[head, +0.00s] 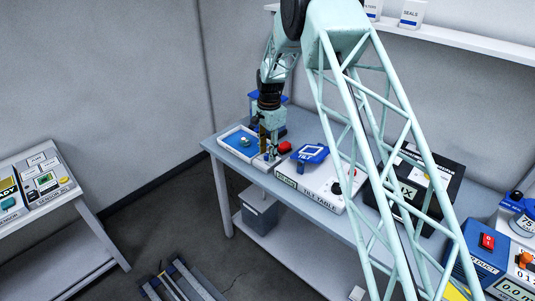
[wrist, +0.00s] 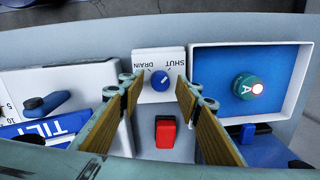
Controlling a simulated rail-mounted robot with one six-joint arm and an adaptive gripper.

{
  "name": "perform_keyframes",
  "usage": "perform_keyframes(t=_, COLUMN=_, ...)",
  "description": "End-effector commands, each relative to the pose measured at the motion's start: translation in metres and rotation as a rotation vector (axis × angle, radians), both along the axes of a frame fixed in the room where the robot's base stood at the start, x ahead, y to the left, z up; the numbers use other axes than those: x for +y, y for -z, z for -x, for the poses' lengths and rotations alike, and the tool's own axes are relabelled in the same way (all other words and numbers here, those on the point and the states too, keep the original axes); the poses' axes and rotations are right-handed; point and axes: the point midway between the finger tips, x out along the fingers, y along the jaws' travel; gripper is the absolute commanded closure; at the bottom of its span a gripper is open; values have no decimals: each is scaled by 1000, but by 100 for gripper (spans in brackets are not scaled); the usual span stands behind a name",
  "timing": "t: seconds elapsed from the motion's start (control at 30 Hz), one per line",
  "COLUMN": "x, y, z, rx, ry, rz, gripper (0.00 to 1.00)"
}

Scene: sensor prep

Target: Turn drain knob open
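The drain knob (wrist: 160,80) is a small round blue knob with a white mark, set on a white plate (wrist: 150,60) lettered DRAIN and SHUT, upside down in the wrist view. I cannot tell exactly where its mark points. My gripper (wrist: 159,91) is open, with one finger to the left and one to the right of the knob. I see a gap between the knob and each finger. In the head view my gripper (head: 268,152) points down over the table's far left end, and the knob cannot be made out there.
A red block-like part (wrist: 165,132) lies between the fingers, nearer than the knob. A blue tray (wrist: 207,70) holding a round teal piece marked A (wrist: 250,88) is on the right. The tilt table (head: 320,195) and a black instrument (head: 447,170) stand along the table.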

Motion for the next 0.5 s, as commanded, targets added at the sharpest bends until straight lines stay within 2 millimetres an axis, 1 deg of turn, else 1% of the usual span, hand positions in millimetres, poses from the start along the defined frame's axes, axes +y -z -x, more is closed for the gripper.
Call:
perform_keyframes(t=0.13, x=0, y=4, z=0, rx=-1, ry=0, rz=-1, gripper=69)
perform_keyframes(t=0.43, x=0, y=5, z=0, rx=-1, ry=0, rz=-1, gripper=69)
perform_keyframes(t=0.5, x=0, y=5, z=0, rx=-1, ry=0, rz=-1, gripper=75)
